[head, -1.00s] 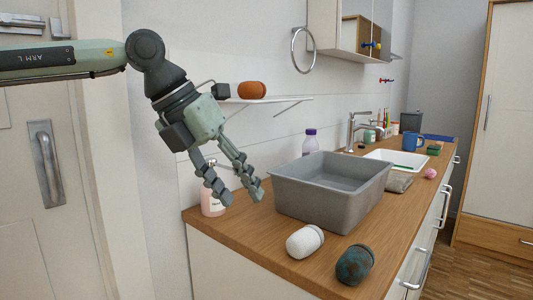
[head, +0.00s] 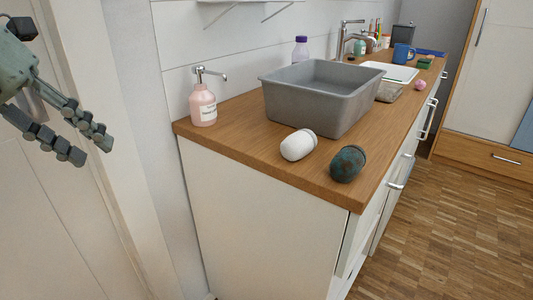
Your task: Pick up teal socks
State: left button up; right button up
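The teal socks (head: 348,164), a rolled dark teal bundle with brown patches, lie on the wooden counter (head: 235,130) near its front corner. A white rolled bundle (head: 298,145) lies just left of them, with a small gap between. My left gripper (head: 95,150) is at the far left of the head view, in front of the door, well away from the socks. Its fingers are apart and nothing is between them. My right gripper is not in view.
A grey bin (head: 318,122) stands behind the bundles. A pink soap dispenser (head: 203,104) stands at the counter's left end. A purple-capped bottle (head: 300,48), sink (head: 390,72) and blue mug (head: 403,54) are farther back. Wooden floor at right is clear.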

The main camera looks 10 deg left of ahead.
aim_at(348, 162)
jog(key=i+l+u, duration=0.1)
jog(key=l+u, duration=0.25)
jog(key=i+l+u, duration=0.1)
jog(key=u, duration=0.25)
jog(key=l+u, duration=0.8)
jog(key=l, duration=0.65)
jog(key=k+l, duration=0.1)
jog(key=l, duration=1.05)
jog(key=k+l, duration=0.15)
jog(key=l, duration=0.4)
jog(key=u, duration=0.05)
